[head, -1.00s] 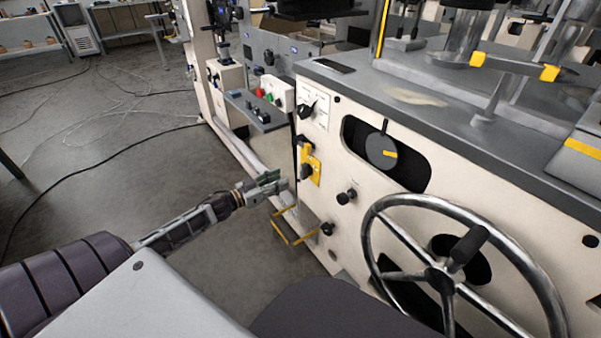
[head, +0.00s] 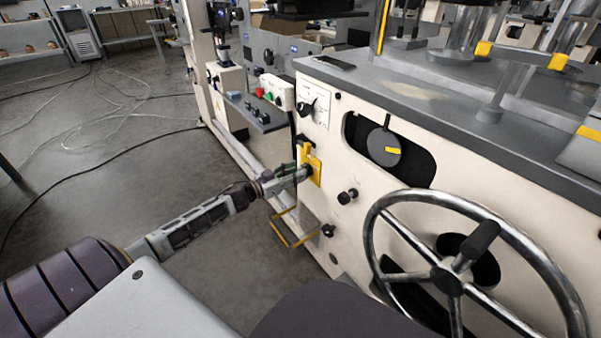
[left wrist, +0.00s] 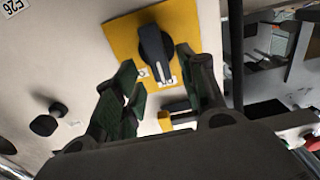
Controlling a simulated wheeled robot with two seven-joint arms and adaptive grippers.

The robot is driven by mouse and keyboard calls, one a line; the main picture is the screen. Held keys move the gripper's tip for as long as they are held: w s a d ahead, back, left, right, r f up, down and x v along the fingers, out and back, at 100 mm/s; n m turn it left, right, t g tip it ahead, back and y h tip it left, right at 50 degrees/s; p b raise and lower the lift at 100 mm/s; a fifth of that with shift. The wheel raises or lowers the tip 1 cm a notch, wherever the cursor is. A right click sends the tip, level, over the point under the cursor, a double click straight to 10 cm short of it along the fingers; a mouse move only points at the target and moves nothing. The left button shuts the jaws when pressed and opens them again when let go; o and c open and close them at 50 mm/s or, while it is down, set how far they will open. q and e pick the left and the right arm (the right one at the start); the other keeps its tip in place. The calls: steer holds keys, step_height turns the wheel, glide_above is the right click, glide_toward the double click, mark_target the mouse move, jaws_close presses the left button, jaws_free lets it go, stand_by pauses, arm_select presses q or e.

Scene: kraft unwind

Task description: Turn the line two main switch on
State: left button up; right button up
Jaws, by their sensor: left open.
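The main switch is a black rotary knob (left wrist: 155,50) on a yellow plate (left wrist: 120,35), mounted on the cream machine panel. In the left wrist view the knob's white line points nearly along the gripper, between two small white labels. My left gripper (left wrist: 155,85) is open, with its green-padded fingers on either side of the knob's near end; whether they touch it I cannot tell. In the head view the left gripper (head: 298,176) reaches the yellow plate (head: 314,165) and covers most of the knob. My right gripper is not in view.
A large handwheel (head: 445,280) stands out from the panel at the right. A black selector (head: 308,108), small black knobs (head: 347,196) and a round dial (head: 384,148) are nearby. A yellow-edged step (head: 290,232) lies below. Open floor lies to the left.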

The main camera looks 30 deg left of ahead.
arm_select(q)
steer(key=b+x, duration=0.1)
steer(key=x, duration=0.1)
steer(key=shift+w+d, duration=0.1)
steer(key=shift+w, duration=0.2)
stand_by(0.3)
steer(key=shift+c, duration=0.5)
